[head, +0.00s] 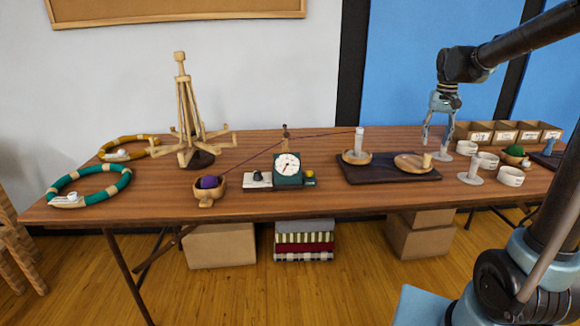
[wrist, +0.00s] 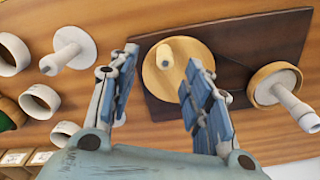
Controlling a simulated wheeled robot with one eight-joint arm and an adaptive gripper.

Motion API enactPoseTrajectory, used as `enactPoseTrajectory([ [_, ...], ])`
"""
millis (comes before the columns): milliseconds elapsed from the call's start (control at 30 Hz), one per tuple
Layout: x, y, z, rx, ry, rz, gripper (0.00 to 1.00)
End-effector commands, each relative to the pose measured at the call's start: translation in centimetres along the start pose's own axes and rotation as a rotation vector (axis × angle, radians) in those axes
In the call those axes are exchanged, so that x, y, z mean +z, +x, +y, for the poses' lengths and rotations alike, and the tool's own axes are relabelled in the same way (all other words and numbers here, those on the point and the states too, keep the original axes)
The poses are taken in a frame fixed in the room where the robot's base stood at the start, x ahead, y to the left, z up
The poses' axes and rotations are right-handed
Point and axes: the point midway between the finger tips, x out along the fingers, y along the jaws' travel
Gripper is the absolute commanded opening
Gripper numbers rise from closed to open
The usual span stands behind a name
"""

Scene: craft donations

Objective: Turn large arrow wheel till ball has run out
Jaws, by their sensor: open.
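The large wooden wheel (head: 407,163) lies on a dark board with an upright peg (head: 427,160) near its rim. The wheel (wrist: 155,82) and peg (wrist: 165,57) also show in the wrist view. No arrow can be made out. A smaller wooden wheel (head: 347,158) beside it carries a white spool (head: 359,142). A purple yarn ball (head: 209,182) sits in a wooden bowl (head: 206,198). Its thread rises past a thin post to the spool. My gripper (head: 437,138) is open and empty above the board's right end. In the wrist view, its fingers (wrist: 160,72) stand either side of the peg, apparently apart from it.
A green dial device (head: 288,170) stands between bowl and dark board (head: 381,177). White spools and cups (head: 488,160) stand right of the board, with open boxes (head: 503,133) behind. A wooden stand (head: 184,120) and ringed coils (head: 91,186) occupy the left.

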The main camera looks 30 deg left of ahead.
Motion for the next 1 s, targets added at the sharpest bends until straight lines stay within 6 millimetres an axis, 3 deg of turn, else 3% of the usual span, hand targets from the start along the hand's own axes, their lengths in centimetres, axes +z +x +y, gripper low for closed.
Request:
enactPoseTrajectory([
  [367, -1.1, 1.3, -0.9, 0.001, -0.004, -0.006, 0.45],
  [1000, -1.0, 7.3, -0.9, 0.001, -0.004, -0.005, 0.45],
])
